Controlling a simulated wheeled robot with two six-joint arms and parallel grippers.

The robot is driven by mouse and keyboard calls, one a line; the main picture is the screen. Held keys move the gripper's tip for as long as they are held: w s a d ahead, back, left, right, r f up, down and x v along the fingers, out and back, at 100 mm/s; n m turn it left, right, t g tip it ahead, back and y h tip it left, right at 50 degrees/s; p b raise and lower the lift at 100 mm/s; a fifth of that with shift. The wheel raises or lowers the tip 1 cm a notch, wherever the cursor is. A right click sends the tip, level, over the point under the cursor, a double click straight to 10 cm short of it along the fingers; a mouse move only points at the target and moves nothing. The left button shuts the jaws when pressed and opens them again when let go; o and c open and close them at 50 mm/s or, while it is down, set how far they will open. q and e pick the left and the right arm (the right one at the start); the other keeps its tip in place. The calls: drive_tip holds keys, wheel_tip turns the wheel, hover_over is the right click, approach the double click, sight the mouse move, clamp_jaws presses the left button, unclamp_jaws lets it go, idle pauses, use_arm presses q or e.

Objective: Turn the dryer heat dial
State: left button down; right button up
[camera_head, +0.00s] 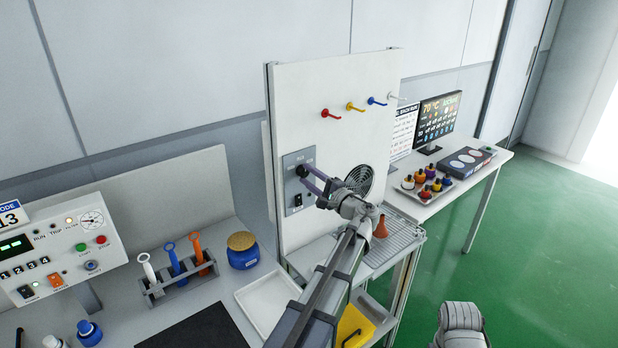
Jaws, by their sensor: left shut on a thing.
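The dryer heat dial (302,171) is a small dark knob on a grey control plate (291,190), set in the tall white panel (290,110). My left gripper (307,171) reaches up to it from below right, and its fingers are shut on the dial. The fingers hide part of the dial, so its setting cannot be read. A black switch (298,201) sits lower on the same plate. A round fan grille (359,181) is to the right, partly behind my gripper.
Coloured hooks (330,114) stick out of the panel above. A wire rack (396,240) lies below the panel, with a reddish-brown cone-shaped thing (381,228) near my arm. A blue jar (242,252), a tool rack (181,283) and a white tray (262,297) stand left.

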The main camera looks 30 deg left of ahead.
idle(0.3)
use_arm(q)
drive_tip(key=shift+c, duration=2)
unclamp_jaws()
drive_tip(key=v, duration=0.7)
drive_tip(key=shift+d+b, duration=0.35)
drive_tip(key=shift+d, duration=0.05)
drive_tip(key=shift+s, duration=0.1)
drive_tip(key=s+d+f+n+g+h, duration=0.2)
drive_tip(key=s+d+f+h, duration=0.4)
drive_tip(key=s+d+f, duration=0.3)
drive_tip(key=s+d+f+n+g+h, duration=0.1)
drive_tip(key=s+d+f+g+h, duration=0.1)
drive_tip(key=s+d+f+h, duration=0.65)
drive_tip(key=s+d+f+g+h, duration=0.2)
drive_tip(key=s+d+f, duration=0.4)
drive_tip(key=d, duration=0.5)
drive_tip(key=shift+s+d+f+g, duration=0.2)
drive_tip(key=shift+s+d+g, duration=0.1)
drive_tip(key=shift+s, duration=0.2)
